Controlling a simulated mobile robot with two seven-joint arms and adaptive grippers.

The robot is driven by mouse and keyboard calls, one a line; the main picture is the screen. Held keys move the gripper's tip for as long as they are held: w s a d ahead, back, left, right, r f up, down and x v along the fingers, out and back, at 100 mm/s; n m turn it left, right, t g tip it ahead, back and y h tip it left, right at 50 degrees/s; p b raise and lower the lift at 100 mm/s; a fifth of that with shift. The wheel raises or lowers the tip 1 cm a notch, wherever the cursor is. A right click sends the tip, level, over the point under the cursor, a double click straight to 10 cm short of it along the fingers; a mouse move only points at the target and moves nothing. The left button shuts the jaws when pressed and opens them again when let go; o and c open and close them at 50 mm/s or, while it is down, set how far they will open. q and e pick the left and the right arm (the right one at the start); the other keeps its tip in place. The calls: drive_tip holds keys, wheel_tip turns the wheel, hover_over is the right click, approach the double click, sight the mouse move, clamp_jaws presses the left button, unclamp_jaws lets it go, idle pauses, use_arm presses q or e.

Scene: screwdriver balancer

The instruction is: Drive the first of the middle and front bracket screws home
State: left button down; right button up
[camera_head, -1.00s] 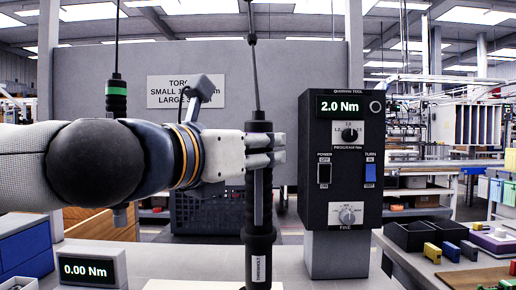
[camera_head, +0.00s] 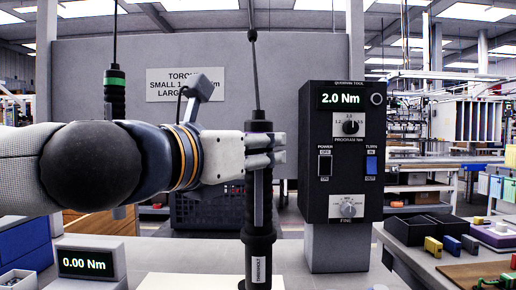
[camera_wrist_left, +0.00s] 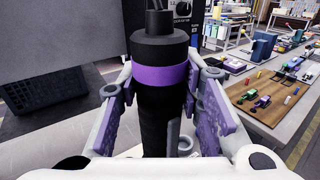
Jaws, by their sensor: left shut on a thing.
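My left gripper (camera_head: 262,160) is shut around a black screwdriver (camera_head: 259,215) that hangs upright from a cable in the middle of the head view. In the left wrist view the driver's body (camera_wrist_left: 160,110), with a purple band, stands between the two fingers. Its lower end reaches toward the bottom edge of the head view, where a pale surface (camera_head: 190,283) shows. The bracket and its screws cannot be made out. The control box (camera_head: 342,150) right of the driver reads 2.0 Nm. My right gripper is not in view.
A second driver with a green band (camera_head: 116,95) hangs at the left, behind my arm. A small display (camera_head: 88,265) reads 0.00 Nm. A torque sign (camera_head: 185,84) is on the grey panel. Black bins (camera_head: 411,229) and small coloured parts sit at the right.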

sight(252, 176)
use_arm(q)
drive_tip(key=shift+f, duration=0.1)
drive_tip(key=shift+f+b, duration=0.35)
drive_tip(key=shift+f, duration=0.15)
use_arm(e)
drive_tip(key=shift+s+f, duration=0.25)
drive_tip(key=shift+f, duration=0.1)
use_arm(q)
drive_tip(key=shift+d+f+b, duration=0.1)
drive_tip(key=shift+f+b, duration=0.7)
drive_tip(key=shift+f, duration=0.6)
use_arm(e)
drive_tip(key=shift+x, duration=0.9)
use_arm(q)
drive_tip(key=shift+s+r, duration=0.1)
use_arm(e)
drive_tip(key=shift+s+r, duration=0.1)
use_arm(q)
wheel_tip(252, 176, up, 7)
drive_tip(key=p, duration=0.4)
drive_tip(key=shift+p, duration=0.4)
drive_tip(key=shift+f, duration=0.35)
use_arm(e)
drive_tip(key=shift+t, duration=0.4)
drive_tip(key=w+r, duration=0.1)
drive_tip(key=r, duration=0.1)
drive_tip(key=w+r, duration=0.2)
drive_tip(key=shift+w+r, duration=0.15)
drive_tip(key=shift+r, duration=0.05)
